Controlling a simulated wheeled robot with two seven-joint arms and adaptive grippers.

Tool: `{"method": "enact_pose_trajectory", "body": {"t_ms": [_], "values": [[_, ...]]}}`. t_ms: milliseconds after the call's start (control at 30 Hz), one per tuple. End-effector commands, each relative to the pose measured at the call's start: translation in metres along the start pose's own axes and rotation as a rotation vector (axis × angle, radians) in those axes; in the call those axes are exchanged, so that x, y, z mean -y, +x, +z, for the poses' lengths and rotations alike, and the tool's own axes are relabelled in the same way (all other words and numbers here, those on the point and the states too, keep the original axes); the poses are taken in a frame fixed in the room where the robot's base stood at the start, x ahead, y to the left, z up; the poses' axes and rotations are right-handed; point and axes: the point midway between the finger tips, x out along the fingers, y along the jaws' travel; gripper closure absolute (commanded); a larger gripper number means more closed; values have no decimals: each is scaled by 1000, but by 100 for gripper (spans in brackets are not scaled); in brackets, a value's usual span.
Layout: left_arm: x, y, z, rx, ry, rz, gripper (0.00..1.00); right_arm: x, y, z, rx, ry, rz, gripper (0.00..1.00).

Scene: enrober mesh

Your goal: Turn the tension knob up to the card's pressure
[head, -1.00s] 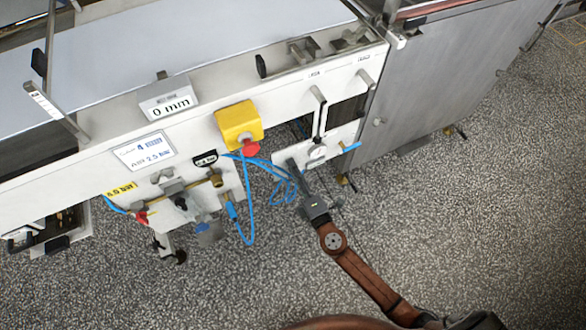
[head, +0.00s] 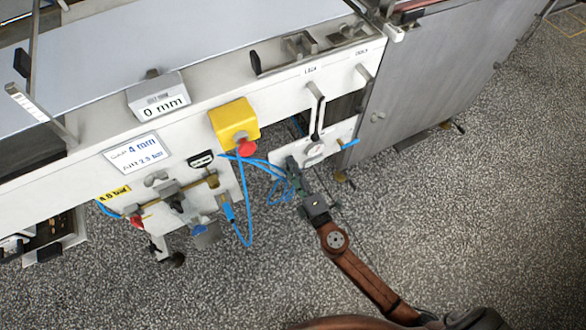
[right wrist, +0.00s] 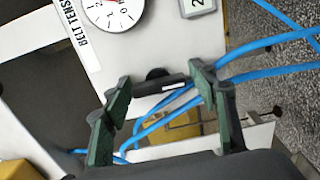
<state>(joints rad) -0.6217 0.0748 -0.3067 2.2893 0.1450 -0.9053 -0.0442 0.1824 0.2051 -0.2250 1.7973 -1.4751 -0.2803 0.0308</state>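A white card (head: 138,152) on the machine's front reads 4 mm on top and what looks like 2.5 bar below. In the right wrist view a round white gauge (right wrist: 113,10) with a red needle sits beside the label "BELT TENS…". Below it is a black knob (right wrist: 158,74), with a dark bar just under it. My right gripper (right wrist: 160,80) is open, its green-padded fingers apart on either side of the knob; contact cannot be made out. In the head view my right gripper (head: 299,165) is at the lower panel, hiding the knob. My left gripper is out of view.
A yellow box with a red button (head: 235,122) sticks out left of my right gripper. Blue hoses (head: 245,215) hang beside and behind it. A 0 mm display (head: 160,98) and brass fittings (head: 212,180) are further left. The speckled floor is clear.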

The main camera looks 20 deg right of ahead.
Motion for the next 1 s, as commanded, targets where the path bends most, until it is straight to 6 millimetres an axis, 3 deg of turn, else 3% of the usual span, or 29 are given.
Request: {"method": "enact_pose_trajectory", "body": {"t_ms": [467, 1000], "values": [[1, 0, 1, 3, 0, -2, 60, 0, -8, 0, -1, 0, 1, 39], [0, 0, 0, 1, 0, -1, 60, 0, -107, 0, -1, -4, -1, 39]]}}
